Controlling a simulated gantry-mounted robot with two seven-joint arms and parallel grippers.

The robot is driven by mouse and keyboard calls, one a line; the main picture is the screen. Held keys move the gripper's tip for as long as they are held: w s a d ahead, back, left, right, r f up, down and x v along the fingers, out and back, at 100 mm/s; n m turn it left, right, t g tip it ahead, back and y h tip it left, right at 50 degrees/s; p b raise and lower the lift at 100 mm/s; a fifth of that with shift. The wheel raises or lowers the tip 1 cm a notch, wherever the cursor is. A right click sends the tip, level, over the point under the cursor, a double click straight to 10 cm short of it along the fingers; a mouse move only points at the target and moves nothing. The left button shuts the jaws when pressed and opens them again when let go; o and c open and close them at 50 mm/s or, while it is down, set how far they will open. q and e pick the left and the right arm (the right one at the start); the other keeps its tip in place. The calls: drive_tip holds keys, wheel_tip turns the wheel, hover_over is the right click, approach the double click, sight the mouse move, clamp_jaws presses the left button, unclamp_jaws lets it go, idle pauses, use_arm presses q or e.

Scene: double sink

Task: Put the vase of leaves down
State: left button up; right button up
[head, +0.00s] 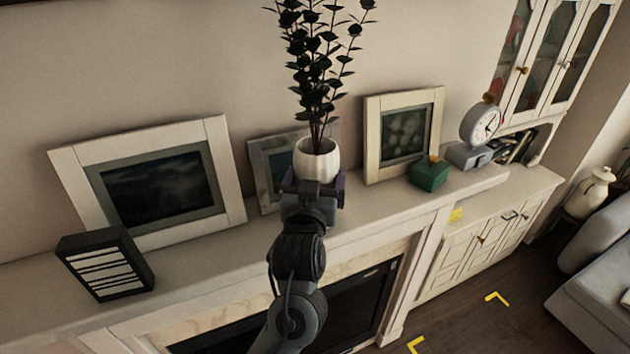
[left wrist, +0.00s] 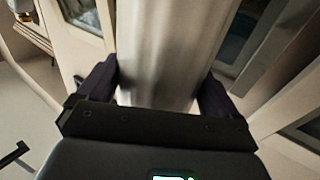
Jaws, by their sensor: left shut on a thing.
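The vase of leaves is a white pot (head: 317,158) with tall dark leafy stems rising from it, upright in the head view. My left gripper (head: 314,186) is at the pot, with its fingers on either side. The left wrist view shows the white vase (left wrist: 172,55) between the two dark fingers (left wrist: 160,92). The gripper is shut on the vase. The vase is over or on the white mantel shelf (head: 215,262); my gripper hides its base, so I cannot tell whether it touches the shelf. My right gripper is not in view.
Picture frames (head: 222,170) (head: 438,120) lean against the wall left and right of the vase, with a smaller frame (head: 262,165) behind it. A black striped box (head: 105,263) is at the left. A green box (head: 429,174) and a grey clock scale (head: 481,125) stand at the right.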

use_arm(q)
drive_tip(key=shift+f, duration=0.55)
drive_tip(key=o, duration=1.3)
drive_tip(key=shift+f, duration=0.1)
drive_tip(key=shift+s, duration=0.1)
drive_tip(key=s+a+b, duration=0.1)
drive_tip(key=s, duration=1)
drive_tip(key=shift+s+a, duration=0.2)
drive_tip(key=shift+s, duration=0.15)
